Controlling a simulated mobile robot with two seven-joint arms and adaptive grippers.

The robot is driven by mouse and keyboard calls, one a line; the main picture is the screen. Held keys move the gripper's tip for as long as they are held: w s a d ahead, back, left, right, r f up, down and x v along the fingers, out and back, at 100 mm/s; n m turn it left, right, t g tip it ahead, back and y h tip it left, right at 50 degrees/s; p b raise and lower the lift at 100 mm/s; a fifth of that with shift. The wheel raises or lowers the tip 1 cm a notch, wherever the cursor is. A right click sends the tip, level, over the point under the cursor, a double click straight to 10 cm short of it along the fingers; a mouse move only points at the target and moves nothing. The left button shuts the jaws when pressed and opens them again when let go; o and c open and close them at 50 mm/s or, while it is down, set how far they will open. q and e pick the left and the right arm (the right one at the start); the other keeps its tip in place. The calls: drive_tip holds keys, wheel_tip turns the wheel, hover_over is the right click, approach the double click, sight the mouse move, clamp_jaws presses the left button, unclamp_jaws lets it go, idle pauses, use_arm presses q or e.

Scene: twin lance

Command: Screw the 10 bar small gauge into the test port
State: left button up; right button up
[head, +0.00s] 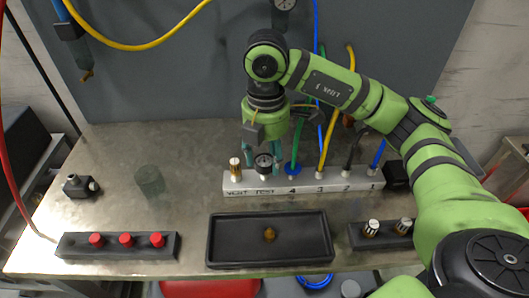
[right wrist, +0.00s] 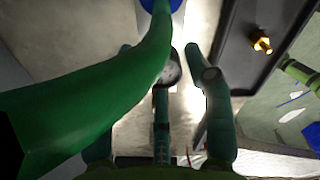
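A small round gauge with a dark dial (head: 264,163) stands upright at the TEST position of the grey port block (head: 300,184). It also shows in the right wrist view (right wrist: 172,70). Its marking is too small to read, and I cannot tell how far it is screwed in. My right gripper (head: 262,156) points down over it, with teal fingers on either side. It looks open, with a small gap beside the gauge in the right wrist view (right wrist: 162,52). A green hose hides part of one finger there. My left gripper is not in view.
Coloured hoses rise from the numbered ports close to the right gripper, the green one (head: 294,148) nearest. A brass fitting (head: 236,165) stands at VENT. A black tray (head: 222,243) holds a brass piece (head: 269,234). A rack of red caps (head: 120,245) lies front left.

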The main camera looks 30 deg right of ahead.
drive_tip(key=n+b, duration=0.1)
drive_tip(key=n, duration=0.1)
drive_tip(key=shift+a+f+n, duration=0.1)
drive_tip(key=shift+n, duration=0.2)
drive_tip(key=n+b, duration=0.1)
drive_tip(key=n, duration=0.3)
drive_tip(key=shift+w+n+b, duration=0.15)
drive_tip(key=shift+n+b, duration=0.15)
drive_tip(key=n, duration=0.4)
drive_tip(key=shift+a+n+b, duration=0.1)
drive_tip(key=shift+n+b, duration=0.2)
drive_tip(key=shift+b, duration=0.1)
drive_tip(key=n, duration=0.3)
drive_tip(key=n+b, duration=0.1)
drive_tip(key=n, duration=0.5)
drive_tip(key=shift+w+a, duration=0.1)
drive_tip(key=shift+a, duration=0.05)
drive_tip(key=n, duration=0.4)
drive_tip(key=shift+b, duration=0.4)
drive_tip(key=shift+r, duration=0.2)
drive_tip(key=c, duration=1.1)
clamp_jaws()
